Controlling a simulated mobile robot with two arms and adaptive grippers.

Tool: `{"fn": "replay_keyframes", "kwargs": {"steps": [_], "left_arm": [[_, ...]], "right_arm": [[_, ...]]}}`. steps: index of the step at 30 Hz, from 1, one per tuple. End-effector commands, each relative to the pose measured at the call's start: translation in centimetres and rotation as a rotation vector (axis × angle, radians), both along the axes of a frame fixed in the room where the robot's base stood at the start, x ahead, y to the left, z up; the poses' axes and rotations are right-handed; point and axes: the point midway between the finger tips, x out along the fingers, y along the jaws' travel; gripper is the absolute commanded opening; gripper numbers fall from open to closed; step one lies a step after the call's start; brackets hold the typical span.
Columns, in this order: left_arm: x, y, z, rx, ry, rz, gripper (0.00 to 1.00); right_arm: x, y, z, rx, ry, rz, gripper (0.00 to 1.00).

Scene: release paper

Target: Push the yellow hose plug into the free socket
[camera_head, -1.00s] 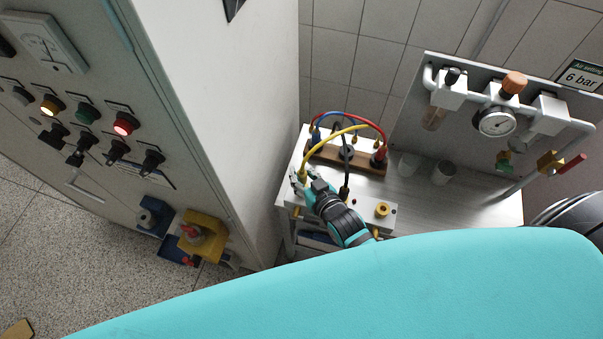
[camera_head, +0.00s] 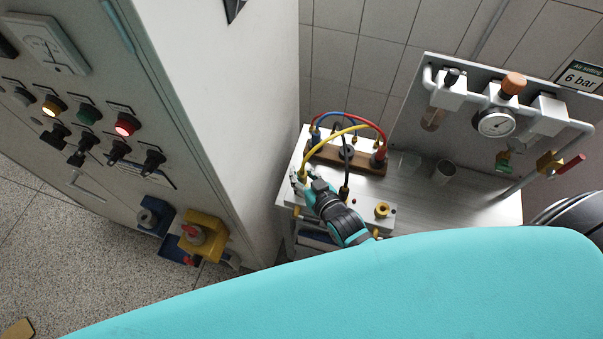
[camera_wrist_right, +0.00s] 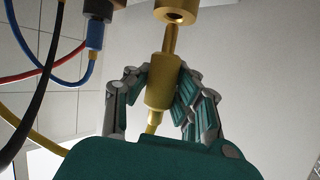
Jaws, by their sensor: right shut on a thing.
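My right gripper (camera_head: 301,182) is at the left end of a light metal block on the bench. In the right wrist view, my right gripper (camera_wrist_right: 165,85) is shut on the yellow hose plug (camera_wrist_right: 160,92), with fingers on both sides. The plug's brass tip (camera_wrist_right: 170,42) points up at a brass socket (camera_wrist_right: 177,12) with a dark hole. The tip overlaps the socket's lower rim; I cannot tell whether it has entered. The yellow hose (camera_head: 335,137) arcs from the plug to the back right. My left gripper is not in view.
Red (camera_head: 352,115), blue and black hoses run over a brown strip (camera_head: 365,167) close behind the gripper. A brass fitting (camera_head: 382,209) sits at the block's right.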

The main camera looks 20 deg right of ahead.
Motion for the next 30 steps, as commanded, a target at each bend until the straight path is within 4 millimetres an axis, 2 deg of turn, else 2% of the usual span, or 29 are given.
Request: {"fn": "replay_keyframes", "kwargs": {"steps": [6,30], "left_arm": [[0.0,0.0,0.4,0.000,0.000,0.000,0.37],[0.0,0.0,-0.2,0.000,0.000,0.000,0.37]], "right_arm": [[0.0,0.0,0.1,0.002,0.002,-0.004,0.00],[0.0,0.0,-0.8,0.003,0.001,-0.003,0.00]]}}
